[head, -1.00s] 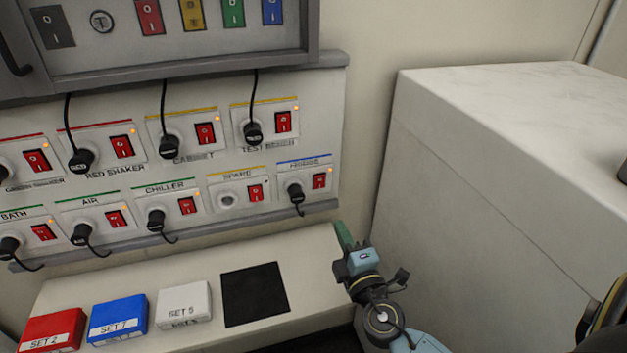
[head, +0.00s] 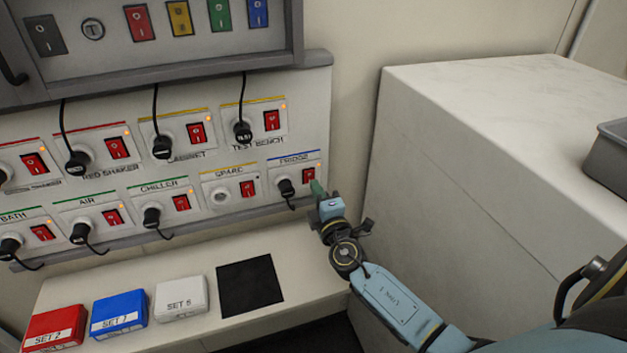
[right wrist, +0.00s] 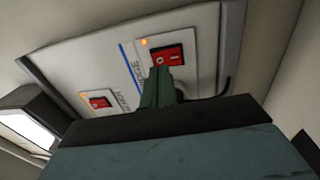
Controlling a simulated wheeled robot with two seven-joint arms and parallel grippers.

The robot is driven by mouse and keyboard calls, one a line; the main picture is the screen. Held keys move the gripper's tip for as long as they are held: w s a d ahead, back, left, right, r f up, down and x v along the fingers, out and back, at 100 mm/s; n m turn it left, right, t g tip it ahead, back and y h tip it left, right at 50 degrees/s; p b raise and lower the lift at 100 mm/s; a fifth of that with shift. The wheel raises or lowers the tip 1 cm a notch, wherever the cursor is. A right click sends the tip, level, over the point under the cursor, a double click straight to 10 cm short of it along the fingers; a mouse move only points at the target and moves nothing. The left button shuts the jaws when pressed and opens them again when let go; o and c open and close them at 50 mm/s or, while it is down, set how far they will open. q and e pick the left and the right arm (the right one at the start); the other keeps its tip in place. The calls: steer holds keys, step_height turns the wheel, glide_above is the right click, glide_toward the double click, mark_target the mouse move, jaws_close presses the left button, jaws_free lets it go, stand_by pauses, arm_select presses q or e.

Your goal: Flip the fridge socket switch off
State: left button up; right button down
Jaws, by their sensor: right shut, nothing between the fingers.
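The fridge socket, with a blue stripe and a FRIDGE label, is at the right end of the lower socket row. Its red rocker switch (head: 308,175) has an orange lamp lit beside it, and a black plug (head: 286,188) sits in the socket. My right gripper (head: 317,188) is shut and empty, its green fingertips just at the lower right of this switch. In the right wrist view the fingers (right wrist: 161,88) reach up to the red switch (right wrist: 166,57) and cover its lower edge; I cannot tell whether they touch. My left gripper is not in view.
The spare socket's switch (head: 248,189) is close on the left. Several other plugged sockets fill the panel. Red (head: 54,329), blue (head: 119,313) and white (head: 181,298) boxes lie on the ledge below. A large white block (head: 480,150) stands to the right.

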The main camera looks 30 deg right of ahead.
steer(key=shift+x, duration=1.3)
steer(key=g+p, duration=0.1)
steer(key=p, duration=0.2)
steer(key=r+p, duration=0.1)
steer(key=p, duration=0.2)
steer(key=shift+w+d+r+g, duration=0.1)
steer(key=shift+w+r+g, duration=0.2)
steer(key=shift+r+g, duration=0.1)
steer(key=shift+f, duration=0.3)
steer(key=shift+s+a+f+y, duration=0.1)
steer(key=shift+s+a+y, duration=0.1)
steer(key=shift+s+y, duration=0.1)
glide_toward(310, 172)
steer(key=v, duration=0.6)
steer(key=shift+s+a+f, duration=0.15)
steer(key=shift+s, duration=0.15)
